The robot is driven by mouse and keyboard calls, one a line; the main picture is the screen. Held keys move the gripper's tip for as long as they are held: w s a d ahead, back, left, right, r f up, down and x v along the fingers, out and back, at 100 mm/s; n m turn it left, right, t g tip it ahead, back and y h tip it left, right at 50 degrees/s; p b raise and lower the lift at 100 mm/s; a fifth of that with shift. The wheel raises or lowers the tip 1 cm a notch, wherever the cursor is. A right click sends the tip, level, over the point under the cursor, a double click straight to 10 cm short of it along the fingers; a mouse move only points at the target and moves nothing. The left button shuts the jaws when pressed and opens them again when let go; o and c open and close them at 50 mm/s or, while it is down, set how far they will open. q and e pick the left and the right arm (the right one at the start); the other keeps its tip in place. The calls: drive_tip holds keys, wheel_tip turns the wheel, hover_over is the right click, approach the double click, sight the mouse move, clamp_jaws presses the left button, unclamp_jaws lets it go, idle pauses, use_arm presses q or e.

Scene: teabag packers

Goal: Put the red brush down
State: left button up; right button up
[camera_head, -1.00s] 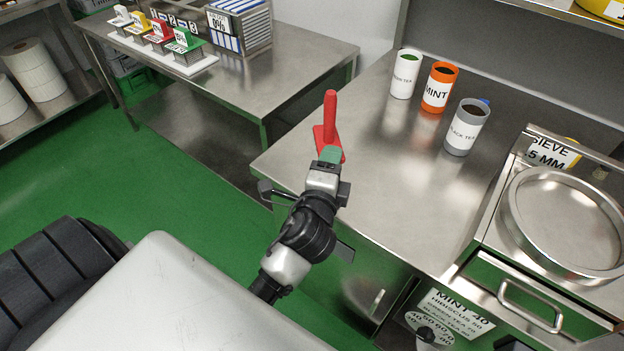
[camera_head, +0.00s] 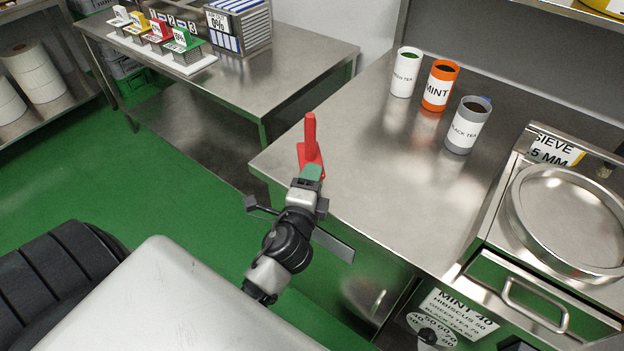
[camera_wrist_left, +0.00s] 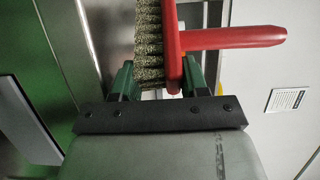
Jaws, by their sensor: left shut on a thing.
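The red brush (camera_head: 311,140) is in my left gripper (camera_head: 312,172), over the near left corner of the steel counter (camera_head: 400,190). In the head view its red handle points up. In the left wrist view the red brush (camera_wrist_left: 225,39) shows its tan bristles on the left and its handle reaching right. The green fingers of my left gripper (camera_wrist_left: 157,85) are shut on the brush. I cannot tell whether the brush touches the counter. My right gripper is not in view.
White, orange and grey cups (camera_head: 440,85) stand at the counter's back. A round sieve (camera_head: 567,222) sits at the right. Another steel table (camera_head: 300,62) with coloured card holders stands at the back left. The counter's middle is clear.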

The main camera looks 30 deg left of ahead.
use_arm(q)
drive_tip(key=shift+f+b, duration=0.35)
drive_tip(key=shift+f, duration=0.15)
drive_tip(key=o, duration=0.6)
drive_tip(key=shift+c, duration=0.2)
drive_tip(key=shift+r+p, duration=0.35)
drive_tip(key=shift+p, duration=0.05)
drive_tip(key=shift+r+p, duration=0.5)
drive_tip(key=shift+r, duration=0.05)
drive_tip(key=shift+s+d+f+b, duration=0.15)
drive_tip(key=shift+s+f+b, duration=0.2)
drive_tip(key=shift+s, duration=0.15)
drive_tip(key=shift+s+d+f+b, duration=0.15)
drive_tip(key=shift+s+f+b, duration=0.1)
drive_tip(key=shift+s+b, duration=0.15)
drive_tip(key=b+v, duration=0.3)
drive_tip(key=v, duration=0.7)
drive_tip(key=shift+r, duration=0.4)
